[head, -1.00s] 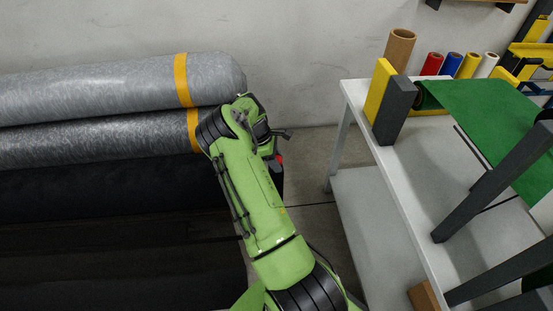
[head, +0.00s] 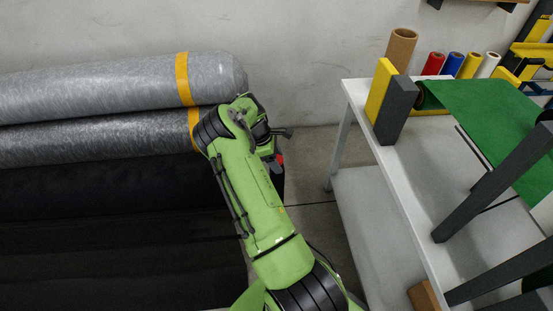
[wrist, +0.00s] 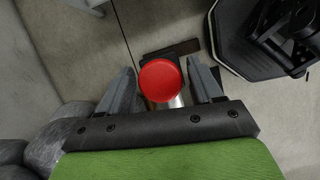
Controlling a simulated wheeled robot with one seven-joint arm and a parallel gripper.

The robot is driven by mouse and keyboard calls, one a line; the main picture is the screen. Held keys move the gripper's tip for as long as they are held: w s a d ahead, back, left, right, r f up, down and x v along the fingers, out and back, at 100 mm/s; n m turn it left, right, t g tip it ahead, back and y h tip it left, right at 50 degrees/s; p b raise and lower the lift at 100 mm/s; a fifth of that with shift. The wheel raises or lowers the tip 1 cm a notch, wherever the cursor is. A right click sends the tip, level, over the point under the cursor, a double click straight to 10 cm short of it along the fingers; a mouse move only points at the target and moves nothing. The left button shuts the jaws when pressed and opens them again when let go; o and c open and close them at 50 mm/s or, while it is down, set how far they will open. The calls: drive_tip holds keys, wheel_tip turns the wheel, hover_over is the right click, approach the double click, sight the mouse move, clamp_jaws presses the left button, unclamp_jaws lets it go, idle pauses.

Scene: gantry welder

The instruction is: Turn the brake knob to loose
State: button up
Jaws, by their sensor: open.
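The brake knob (wrist: 160,81) is a round red cap on a pale metal stem. In the wrist view it sits between the two grey fingers of my gripper (wrist: 159,70), with a gap on each side. My gripper is open and holds nothing. In the head view a small red patch of the knob (head: 281,159) shows just right of my wrist. My arm hides the rest of it and most of the gripper there. The pictures do not show whether the knob is set to loose or tight.
Large grey rolls (head: 100,92) with yellow bands lie at left, beside my arm. A white table (head: 415,190) with a green sheet (head: 485,105) and small coloured rolls stands at right. Bare floor (head: 308,165) lies between them. A dark base (wrist: 265,40) is at upper right in the wrist view.

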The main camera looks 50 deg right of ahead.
drive_tip(key=p+v, duration=0.3)
drive_tip(key=v, duration=1.2)
drive_tip(key=shift+w+r+p, duration=0.15)
drive_tip(key=shift+r+p, duration=0.2)
drive_tip(key=shift+p, duration=0.05)
drive_tip(key=shift+a, duration=0.15)
drive_tip(key=s+a+r+m+t+y+p, duration=0.1)
drive_tip(key=s+a+r+m+t+y, duration=0.2)
drive_tip(key=a+r, duration=0.65)
drive_tip(key=s+a+r+m+t+p, duration=0.25)
drive_tip(key=s+a+r, duration=0.25)
drive_tip(key=a+r, duration=0.45)
drive_tip(key=s+a+r+m+t, duration=0.1)
drive_tip(key=s+a, duration=0.3)
drive_tip(key=s, duration=0.4)
drive_tip(key=s+a+r+m+t, duration=0.2)
drive_tip(key=s+a+r, duration=0.1)
drive_tip(key=s, duration=0.5)
drive_tip(key=shift+s+a+p, duration=0.25)
drive_tip(key=shift+a+p, duration=0.2)
drive_tip(key=shift+a, duration=0.45)
